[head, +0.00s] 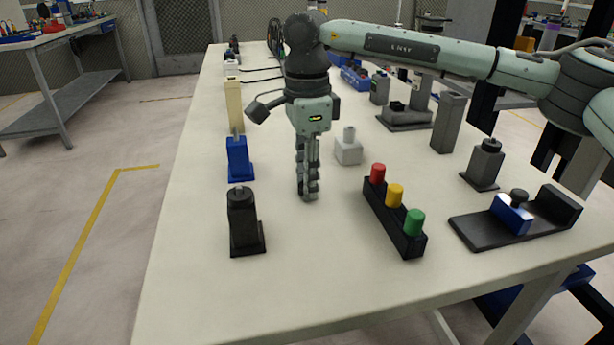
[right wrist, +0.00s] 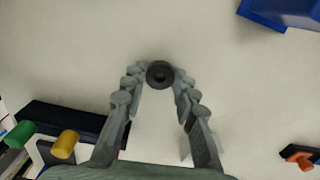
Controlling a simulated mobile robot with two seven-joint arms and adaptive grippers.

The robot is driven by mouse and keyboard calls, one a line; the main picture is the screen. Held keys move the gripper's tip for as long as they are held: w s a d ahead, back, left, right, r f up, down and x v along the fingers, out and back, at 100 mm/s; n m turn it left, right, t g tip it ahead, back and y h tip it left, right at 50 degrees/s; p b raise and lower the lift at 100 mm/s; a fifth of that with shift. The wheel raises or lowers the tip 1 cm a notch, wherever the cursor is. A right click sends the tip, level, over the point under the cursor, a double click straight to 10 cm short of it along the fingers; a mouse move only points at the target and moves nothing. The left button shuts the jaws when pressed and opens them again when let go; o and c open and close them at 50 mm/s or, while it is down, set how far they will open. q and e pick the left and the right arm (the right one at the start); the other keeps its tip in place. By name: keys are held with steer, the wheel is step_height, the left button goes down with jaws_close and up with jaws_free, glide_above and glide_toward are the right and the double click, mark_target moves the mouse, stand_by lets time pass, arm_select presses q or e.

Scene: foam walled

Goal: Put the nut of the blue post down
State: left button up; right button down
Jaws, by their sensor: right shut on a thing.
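The blue post (head: 238,160) stands at the left side of the table, with a bare stud on its top. My right gripper (head: 308,194) points down over the table, to the right of the blue post. In the right wrist view its fingertips (right wrist: 160,78) are shut on a round dark nut (right wrist: 160,73) with a hole in its middle. The fingers hide the nut in the head view. I cannot tell whether the nut touches the table. A blue piece (right wrist: 285,12), likely the blue post, shows at the wrist view's upper right. My left gripper is not in view.
A black post (head: 243,225) stands nearer than the blue one, and a cream post (head: 234,105) farther back. A white block (head: 348,152) and a black rack (head: 405,238) with red, yellow and green cylinders stand right of the gripper. The tabletop (head: 300,285) in front is clear.

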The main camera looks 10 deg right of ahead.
steer(key=shift+f, duration=0.15)
steer(key=c, duration=1.2)
jaws_free()
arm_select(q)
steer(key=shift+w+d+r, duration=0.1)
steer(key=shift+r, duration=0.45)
arm_select(e)
steer(key=shift+r, duration=0.2)
step_height(320, 180, up, 2)
steer(key=shift+r, duration=0.15)
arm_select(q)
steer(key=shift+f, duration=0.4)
arm_select(e)
steer(key=shift+r, duration=4.85)
